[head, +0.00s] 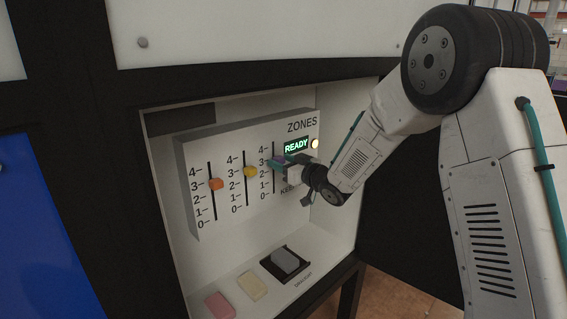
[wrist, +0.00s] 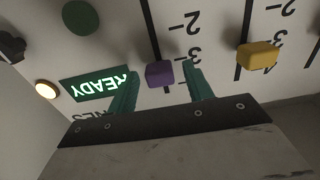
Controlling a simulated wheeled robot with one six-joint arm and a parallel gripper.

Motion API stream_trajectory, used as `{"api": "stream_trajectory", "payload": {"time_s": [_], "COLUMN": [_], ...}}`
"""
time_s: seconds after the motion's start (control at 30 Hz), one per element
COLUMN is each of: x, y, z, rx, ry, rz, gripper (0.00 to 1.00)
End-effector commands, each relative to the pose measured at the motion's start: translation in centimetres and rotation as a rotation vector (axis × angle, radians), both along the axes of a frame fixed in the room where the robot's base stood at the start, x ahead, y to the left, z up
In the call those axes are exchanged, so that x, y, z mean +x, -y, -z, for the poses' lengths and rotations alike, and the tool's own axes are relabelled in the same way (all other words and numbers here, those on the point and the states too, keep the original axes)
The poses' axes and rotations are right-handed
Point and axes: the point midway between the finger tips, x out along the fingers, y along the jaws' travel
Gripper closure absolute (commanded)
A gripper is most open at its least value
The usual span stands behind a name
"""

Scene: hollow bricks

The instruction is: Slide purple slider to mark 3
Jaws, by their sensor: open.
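The purple slider (wrist: 160,74) sits on a dark vertical slot in the white panel (head: 195,150). In the wrist view, which shows the panel upside down, it appears a little past mark 3 on the side of mark 4. It also shows in the head view (head: 279,160), partly hidden by my gripper. My gripper (wrist: 160,84) is open, with one green finger on each side of the purple slider. Gaps show between both fingers and the slider. The gripper also shows in the head view (head: 291,162), in front of the panel's right part.
The yellow slider (head: 250,171) and orange slider (head: 215,184) stand left of the purple one. A lit READY display (head: 296,145) and a round lamp (head: 315,143) are at right. Pink (head: 219,306), cream (head: 252,286) and grey (head: 285,261) pieces are below. White walls enclose the recess.

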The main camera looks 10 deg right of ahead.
Motion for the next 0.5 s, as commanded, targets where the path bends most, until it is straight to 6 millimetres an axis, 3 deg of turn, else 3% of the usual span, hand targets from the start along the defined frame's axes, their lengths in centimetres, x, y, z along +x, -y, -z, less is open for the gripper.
{"api": "stream_trajectory", "payload": {"time_s": [0.5], "x": [-5.7], "y": [4.3], "z": [0.0], "rx": [0.001], "ry": [0.001], "rz": [0.002], "gripper": [0.49]}}
